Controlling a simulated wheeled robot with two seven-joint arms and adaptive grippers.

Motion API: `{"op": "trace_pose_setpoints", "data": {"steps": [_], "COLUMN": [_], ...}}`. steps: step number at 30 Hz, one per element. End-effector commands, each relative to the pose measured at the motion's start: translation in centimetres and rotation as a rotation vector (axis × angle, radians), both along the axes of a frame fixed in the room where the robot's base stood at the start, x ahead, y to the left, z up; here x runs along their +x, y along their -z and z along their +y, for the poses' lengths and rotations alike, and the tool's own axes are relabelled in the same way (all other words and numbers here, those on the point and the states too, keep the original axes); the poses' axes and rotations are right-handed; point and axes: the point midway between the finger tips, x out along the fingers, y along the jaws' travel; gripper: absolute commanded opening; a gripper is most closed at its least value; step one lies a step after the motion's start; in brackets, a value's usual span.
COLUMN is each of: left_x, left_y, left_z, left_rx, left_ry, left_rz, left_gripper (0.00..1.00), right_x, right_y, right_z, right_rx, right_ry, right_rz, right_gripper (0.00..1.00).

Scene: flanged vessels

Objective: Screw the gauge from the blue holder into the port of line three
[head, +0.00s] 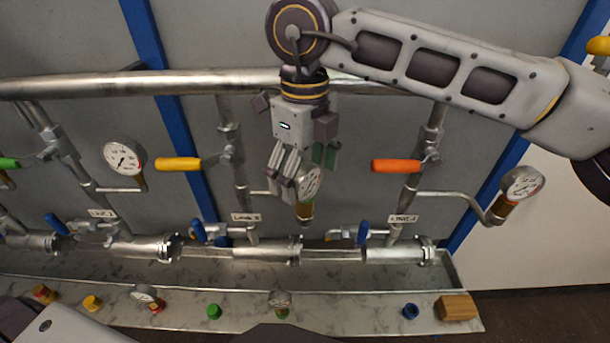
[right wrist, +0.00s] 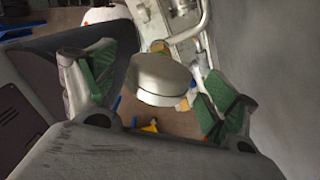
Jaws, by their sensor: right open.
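A round gauge with a white dial (head: 311,182) stands upright on the brass fitting (head: 305,211) at the end of line three's side pipe, by the "LINE 3" label (head: 246,217). My right gripper (head: 300,166) is at this gauge from above, with its fingers partly covering the dial. In the right wrist view the gauge's pale round body (right wrist: 160,80) sits between the spread green-padded fingers, which look apart from it. The thread is hidden. The blue holder (head: 410,312) on the ledge at the right is empty. My left gripper is out of view.
The ledge also carries a gauge (head: 281,298) in a green holder, another gauge (head: 145,294), an empty green holder (head: 214,312) and a wooden block (head: 456,307). Orange (head: 396,166) and yellow (head: 178,164) valve handles flank my right gripper. Line four has a gauge (head: 522,184).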

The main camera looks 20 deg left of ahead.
Motion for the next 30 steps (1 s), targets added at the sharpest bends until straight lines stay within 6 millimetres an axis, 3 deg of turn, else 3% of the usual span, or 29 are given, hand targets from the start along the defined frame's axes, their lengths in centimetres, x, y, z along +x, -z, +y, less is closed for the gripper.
{"op": "trace_pose_setpoints", "data": {"steps": [21, 30], "left_x": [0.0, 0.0], "left_y": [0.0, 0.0], "left_z": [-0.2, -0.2], "left_rx": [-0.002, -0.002], "left_ry": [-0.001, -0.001], "left_rz": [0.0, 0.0], "left_gripper": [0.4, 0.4], "right_x": [0.1, 0.0], "right_y": [-9.5, -11.1], "right_z": [0.0, 0.0], "right_rx": [0.001, 0.0], "right_ry": [0.002, 0.001], "right_rz": [0.0, 0.001], "right_gripper": [0.86, 0.86]}}
